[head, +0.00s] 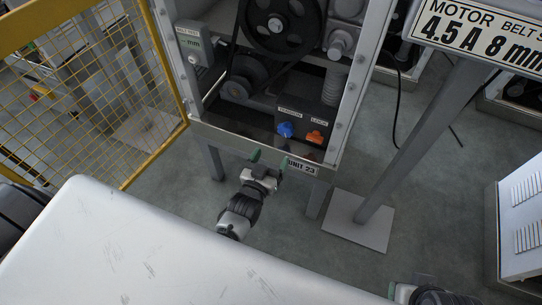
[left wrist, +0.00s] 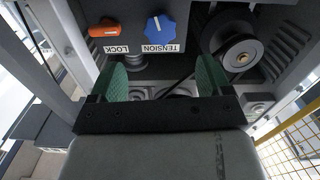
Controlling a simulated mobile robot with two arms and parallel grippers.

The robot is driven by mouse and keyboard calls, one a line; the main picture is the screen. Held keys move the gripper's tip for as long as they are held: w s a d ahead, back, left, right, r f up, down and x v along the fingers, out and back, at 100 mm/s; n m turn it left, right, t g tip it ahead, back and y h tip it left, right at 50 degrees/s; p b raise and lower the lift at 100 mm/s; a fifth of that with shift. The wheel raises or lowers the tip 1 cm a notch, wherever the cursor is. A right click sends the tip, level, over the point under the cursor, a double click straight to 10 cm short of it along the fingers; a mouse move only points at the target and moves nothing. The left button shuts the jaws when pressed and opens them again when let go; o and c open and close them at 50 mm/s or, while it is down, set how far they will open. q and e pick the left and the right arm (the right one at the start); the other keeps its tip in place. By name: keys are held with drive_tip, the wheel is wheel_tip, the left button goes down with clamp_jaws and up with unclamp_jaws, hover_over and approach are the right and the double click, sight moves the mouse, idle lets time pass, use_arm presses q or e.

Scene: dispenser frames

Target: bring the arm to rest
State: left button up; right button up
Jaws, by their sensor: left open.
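My left gripper (head: 270,162) is in front of the lower edge of the belt unit, by the "UNIT 23" label (head: 302,166). Its green-padded fingers are apart in the left wrist view (left wrist: 162,80), with nothing held between them. The blue TENSION knob (head: 285,130) and the orange LOCK handle (head: 314,137) are on the unit's dark panel, clear of the fingers. The knob (left wrist: 160,28) and the handle (left wrist: 103,29) show upside down in the left wrist view.
A yellow mesh guard (head: 90,80) stands left of the unit. A slanted post on a grey floor plate (head: 358,222) carries a motor belt sign (head: 487,30) at the right. A white cabinet (head: 522,220) is at the far right. Grey floor is bare between them.

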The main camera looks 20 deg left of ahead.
idle(0.3)
